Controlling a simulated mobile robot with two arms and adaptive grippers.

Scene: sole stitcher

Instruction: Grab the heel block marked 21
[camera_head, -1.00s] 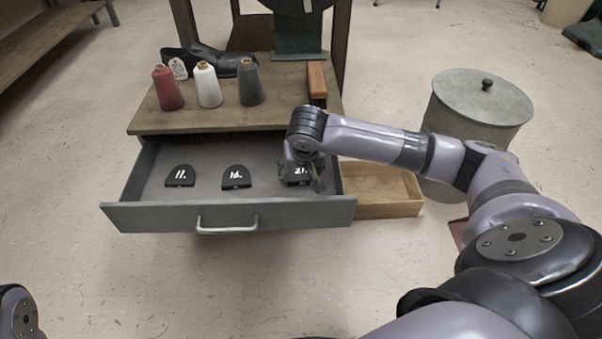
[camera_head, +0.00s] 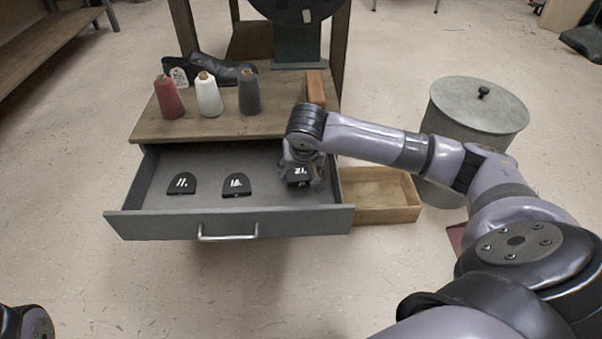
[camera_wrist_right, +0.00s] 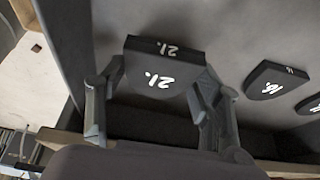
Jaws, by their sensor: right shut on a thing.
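The heel block marked 21 (camera_head: 298,174) is dark with a white number and is at the right end of the open drawer (camera_head: 140,222). My right gripper (camera_head: 304,171) is shut on it, with one finger on each side, as the right wrist view shows for the block (camera_wrist_right: 158,72) and the gripper (camera_wrist_right: 160,84). The block seems held slightly above the drawer floor. The heel blocks marked 11 (camera_head: 181,184) and 16 (camera_head: 235,185) lie flat to its left. My left gripper is out of view.
Red (camera_head: 168,99), white (camera_head: 208,95) and dark grey (camera_head: 249,92) thread cones stand on the bench top (camera_head: 190,131) behind the drawer. An open wooden box (camera_head: 388,215) is right of the drawer, and a lidded bin (camera_head: 470,125) stands further right.

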